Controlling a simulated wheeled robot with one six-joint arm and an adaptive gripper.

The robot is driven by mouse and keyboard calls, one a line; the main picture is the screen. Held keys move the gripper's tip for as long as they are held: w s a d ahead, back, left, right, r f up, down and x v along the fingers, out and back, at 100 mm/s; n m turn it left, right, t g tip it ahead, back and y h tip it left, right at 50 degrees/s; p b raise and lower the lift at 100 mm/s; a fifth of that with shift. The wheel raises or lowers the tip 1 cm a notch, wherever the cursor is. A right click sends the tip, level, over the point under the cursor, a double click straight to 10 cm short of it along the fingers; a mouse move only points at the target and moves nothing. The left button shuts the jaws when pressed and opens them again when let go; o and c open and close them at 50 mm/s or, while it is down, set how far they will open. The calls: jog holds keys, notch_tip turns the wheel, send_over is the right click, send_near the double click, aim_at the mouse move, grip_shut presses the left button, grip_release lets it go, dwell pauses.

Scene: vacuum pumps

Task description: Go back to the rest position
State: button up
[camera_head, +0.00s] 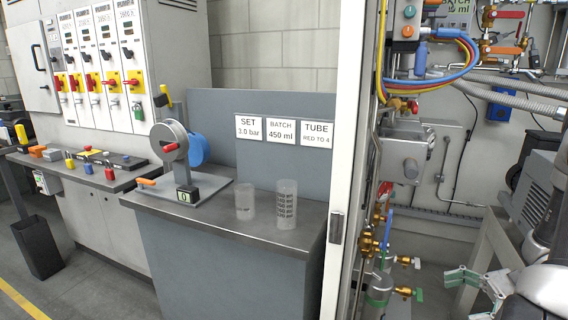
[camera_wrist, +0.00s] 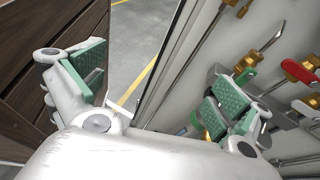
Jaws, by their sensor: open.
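My gripper (camera_head: 468,296) shows at the lower right of the head view, to the right of the brass valves (camera_head: 372,243) on the pipe panel. Its fingers are spread apart, with green pads and nothing between them. In the wrist view my gripper (camera_wrist: 157,92) is also open and empty. One finger is at the left and the other at the right, in front of brass fittings and a red lever. I cannot tell whether the right finger touches any fitting.
A grey bench (camera_head: 220,218) holds two clear cylinders (camera_head: 287,204) and a round device with a red handle (camera_head: 170,140). A white post (camera_head: 346,130) stands between bench and pipes. A dark wood-like surface (camera_wrist: 35,60) is at the left of the wrist view.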

jog(key=s+d+r+n+g+h, duration=0.1)
jog(key=s+r+n+g+h, duration=0.4)
jog(key=r+n+h, duration=0.75)
jog(key=s+a+r+n+t+h, duration=0.1)
jog(key=a+r+n+t, duration=0.2)
jog(key=r, duration=0.4)
jog(key=s+a+r+n+t+h, duration=0.1)
jog(key=a+r+n+t, duration=0.2)
jog(key=r, duration=0.5)
jog(key=shift+s+a+t, duration=0.3)
jog(key=shift+t, duration=0.6)
jog(key=shift+r, duration=0.1)
